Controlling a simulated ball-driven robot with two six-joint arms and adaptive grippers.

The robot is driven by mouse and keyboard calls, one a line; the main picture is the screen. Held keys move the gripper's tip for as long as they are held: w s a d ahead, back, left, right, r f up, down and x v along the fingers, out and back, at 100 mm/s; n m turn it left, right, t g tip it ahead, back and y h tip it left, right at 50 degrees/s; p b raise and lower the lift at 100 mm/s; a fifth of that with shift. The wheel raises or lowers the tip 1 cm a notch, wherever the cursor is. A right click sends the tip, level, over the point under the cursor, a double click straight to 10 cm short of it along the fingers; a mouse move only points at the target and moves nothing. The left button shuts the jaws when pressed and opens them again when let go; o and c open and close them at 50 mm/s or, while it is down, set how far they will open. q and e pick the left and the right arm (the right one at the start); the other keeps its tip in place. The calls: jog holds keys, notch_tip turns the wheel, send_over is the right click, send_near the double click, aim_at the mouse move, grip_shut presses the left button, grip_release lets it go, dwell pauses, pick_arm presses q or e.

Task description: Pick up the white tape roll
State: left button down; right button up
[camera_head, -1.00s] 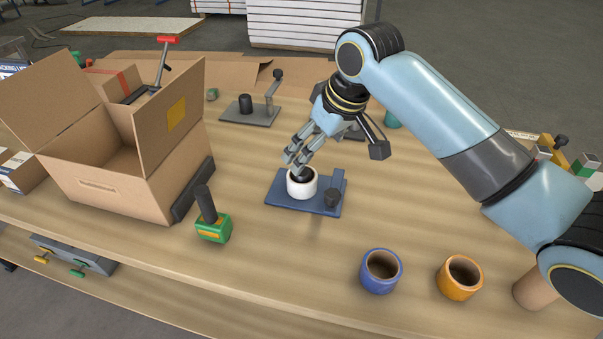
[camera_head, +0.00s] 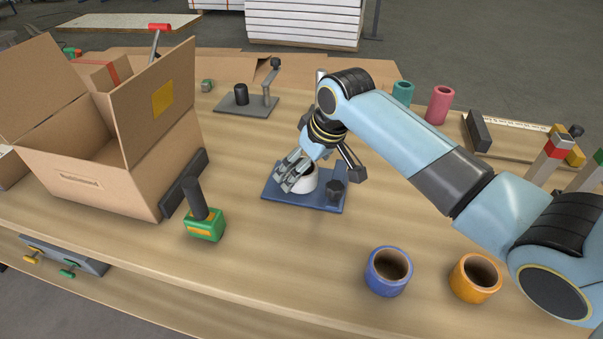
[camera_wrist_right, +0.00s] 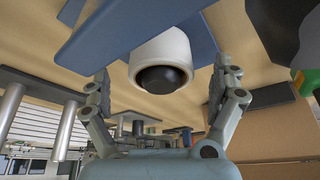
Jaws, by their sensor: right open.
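The white tape roll (camera_head: 306,184) sits on a blue stand plate (camera_head: 272,190) in the middle of the table. In the right wrist view the white roll (camera_wrist_right: 162,52) surrounds a dark round post. My right gripper (camera_head: 291,182) is at the roll in the head view and hides part of it. In the right wrist view my right gripper (camera_wrist_right: 166,84) is open, with one finger to each side of the roll and gaps between. My left gripper is not in view.
A blue roll (camera_head: 388,271) and an orange roll (camera_head: 475,277) stand at the front right. A grey stand (camera_head: 246,104) is behind. The front middle is clear.

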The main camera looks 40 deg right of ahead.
jog(key=shift+x, duration=1.5)
jog(key=shift+s, duration=0.1)
jog(key=c, duration=1.3)
